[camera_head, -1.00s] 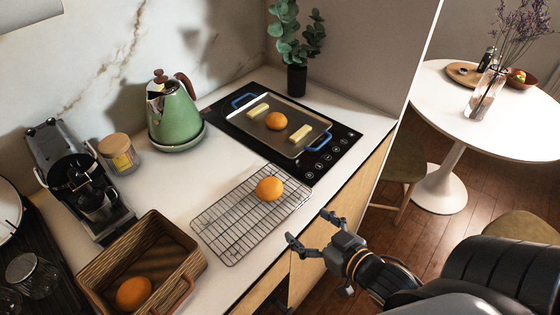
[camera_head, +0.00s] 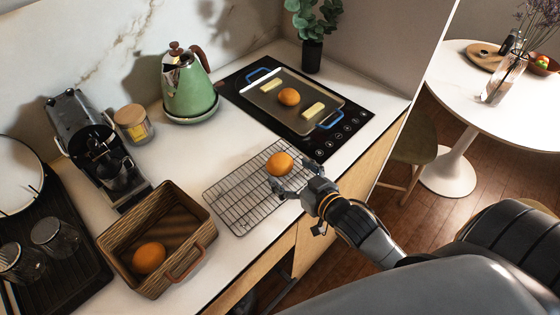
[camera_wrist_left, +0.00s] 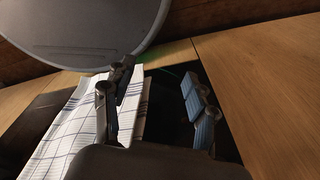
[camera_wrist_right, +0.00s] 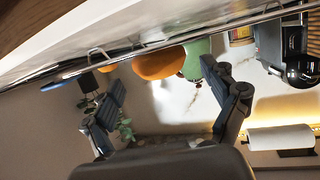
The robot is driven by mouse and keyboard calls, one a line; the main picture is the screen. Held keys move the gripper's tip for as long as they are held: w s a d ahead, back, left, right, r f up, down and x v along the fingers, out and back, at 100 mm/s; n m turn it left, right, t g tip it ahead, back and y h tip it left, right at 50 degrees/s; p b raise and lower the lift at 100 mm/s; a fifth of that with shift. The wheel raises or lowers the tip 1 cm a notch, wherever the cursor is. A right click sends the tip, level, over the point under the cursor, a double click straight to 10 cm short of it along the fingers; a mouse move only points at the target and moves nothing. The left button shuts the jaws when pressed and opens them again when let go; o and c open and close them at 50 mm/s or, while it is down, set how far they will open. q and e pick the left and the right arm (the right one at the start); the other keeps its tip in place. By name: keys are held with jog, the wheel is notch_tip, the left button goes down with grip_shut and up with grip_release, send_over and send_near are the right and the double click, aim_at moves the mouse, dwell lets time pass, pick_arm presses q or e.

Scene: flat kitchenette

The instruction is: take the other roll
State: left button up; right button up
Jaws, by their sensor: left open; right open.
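A round orange-brown roll (camera_head: 280,164) sits on the wire cooling rack (camera_head: 238,208). A second roll (camera_head: 149,257) lies in the wicker basket (camera_head: 196,212), and a third (camera_head: 289,97) is on the tray on the hob. My right gripper (camera_head: 291,178) is open at the rack's right edge, close in front of the rack roll. In the right wrist view that roll (camera_wrist_right: 158,63) shows beyond and between the open fingers, not held. My left gripper (camera_wrist_left: 152,88) is open and empty in its wrist view, over a checked cloth (camera_wrist_left: 80,130); it is outside the head view.
The tray (camera_head: 262,101) with blue handles also holds two pale sticks. A green kettle (camera_head: 188,88), a lidded jar (camera_head: 133,125) and a coffee machine (camera_head: 90,140) stand along the back. Glasses (camera_head: 55,237) are at the left. The counter's front edge runs beneath my right arm.

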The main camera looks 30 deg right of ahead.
aim_at(286, 169)
jog(key=x, duration=0.4)
jog(key=shift+s+f+p, duration=0.1)
jog(key=shift+p, duration=0.25)
jog(key=shift+s, duration=0.1)
jog(key=shift+c, duration=1.3)
jog(key=c, duration=0.9)
jog(key=shift+c, duration=0.3)
